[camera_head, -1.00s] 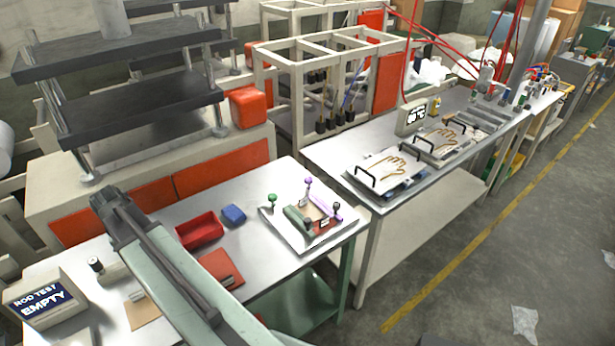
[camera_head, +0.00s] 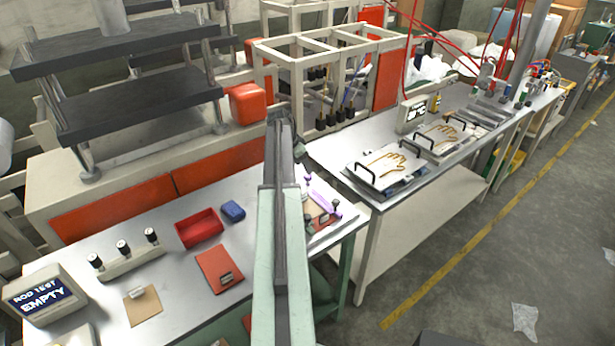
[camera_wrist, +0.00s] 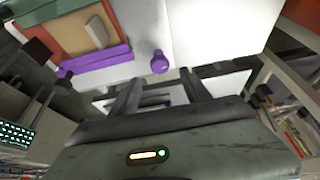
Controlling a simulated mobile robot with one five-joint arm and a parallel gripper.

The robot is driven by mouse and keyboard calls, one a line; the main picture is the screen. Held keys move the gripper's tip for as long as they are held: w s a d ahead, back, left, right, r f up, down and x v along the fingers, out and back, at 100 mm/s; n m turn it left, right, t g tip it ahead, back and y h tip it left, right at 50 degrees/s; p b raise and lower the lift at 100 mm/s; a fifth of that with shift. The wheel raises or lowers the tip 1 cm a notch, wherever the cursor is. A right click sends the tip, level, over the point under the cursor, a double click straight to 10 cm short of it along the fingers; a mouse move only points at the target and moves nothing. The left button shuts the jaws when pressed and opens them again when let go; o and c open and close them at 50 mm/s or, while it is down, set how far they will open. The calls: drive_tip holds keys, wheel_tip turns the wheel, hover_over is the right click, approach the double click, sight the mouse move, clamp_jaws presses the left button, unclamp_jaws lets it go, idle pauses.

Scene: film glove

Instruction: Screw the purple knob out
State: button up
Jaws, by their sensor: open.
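The purple knob (camera_wrist: 160,63) shows in the wrist view as a round head beside the purple bar (camera_wrist: 100,62). My gripper (camera_wrist: 160,84) is open and empty; its two dark fingers point toward the knob, which lies just past the fingertips and roughly between them. I cannot tell the gap in depth. In the head view my arm crosses the fixture plate and hides its left part; the purple bar shows to the right of the arm (camera_head: 325,196). The end of my arm, with the gripper, is above the far side of the table (camera_head: 283,118).
A red bin (camera_head: 200,229) and a blue block (camera_head: 233,211) lie left of my arm. A rack with several black knobs (camera_head: 125,258) and a "ROD TEST EMPTY" display (camera_head: 45,296) stand further left. A second table with glove plates (camera_head: 385,168) is to the right.

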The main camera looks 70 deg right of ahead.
sight(307, 175)
drive_tip(key=b+x, duration=0.4)
drive_tip(key=x, duration=0.2)
drive_tip(key=shift+w+f+b, duration=0.1)
drive_tip(key=shift+f+b, duration=0.05)
drive_tip(key=shift+b, duration=0.2)
clamp_jaws()
